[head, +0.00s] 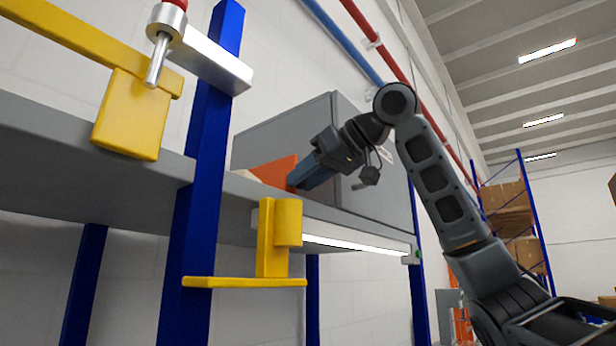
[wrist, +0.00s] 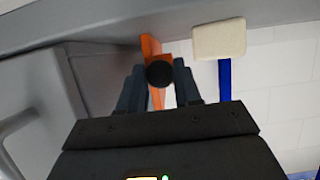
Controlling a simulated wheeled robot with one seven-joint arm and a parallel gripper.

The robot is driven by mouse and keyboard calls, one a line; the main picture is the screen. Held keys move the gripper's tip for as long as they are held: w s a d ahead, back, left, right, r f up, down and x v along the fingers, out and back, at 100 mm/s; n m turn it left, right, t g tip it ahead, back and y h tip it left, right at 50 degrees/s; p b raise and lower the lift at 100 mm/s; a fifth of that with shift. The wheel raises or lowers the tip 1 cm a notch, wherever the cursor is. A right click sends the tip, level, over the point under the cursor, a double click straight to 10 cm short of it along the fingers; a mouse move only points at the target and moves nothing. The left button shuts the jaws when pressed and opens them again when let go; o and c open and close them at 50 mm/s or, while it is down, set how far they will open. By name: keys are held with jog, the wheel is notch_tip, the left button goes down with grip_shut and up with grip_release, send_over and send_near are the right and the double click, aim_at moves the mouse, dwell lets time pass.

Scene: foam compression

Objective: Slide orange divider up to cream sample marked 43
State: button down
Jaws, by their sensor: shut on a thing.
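The orange divider (head: 276,171) stands upright on the grey shelf in the head view. It also shows in the wrist view (wrist: 151,48), with a round black knob (wrist: 159,74) in front of it. My gripper (head: 296,181) reaches in from the right at the divider. In the wrist view my gripper (wrist: 158,84) has one finger on each side of the knob and is shut on it. A cream block (wrist: 219,39) is right of the divider in the wrist view, with a gap between them. No number is readable on it.
A grey cabinet (head: 285,131) stands behind my gripper; it is left of the divider in the wrist view (wrist: 45,85). A blue post (head: 200,165) and yellow brackets (head: 132,115) (head: 270,240) are at the shelf front. A red-topped pin (head: 160,50) is upper left.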

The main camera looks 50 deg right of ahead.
jog(key=shift+s+a+b, duration=0.1)
jog(key=shift+a+b, duration=0.25)
jog(key=shift+a, duration=2.2)
jog(key=c, duration=1.1)
grip_release()
jog(key=b+v, duration=0.1)
jog(key=v, duration=0.6)
jog(key=shift+s+r, duration=0.2)
jog(key=shift+s, duration=0.15)
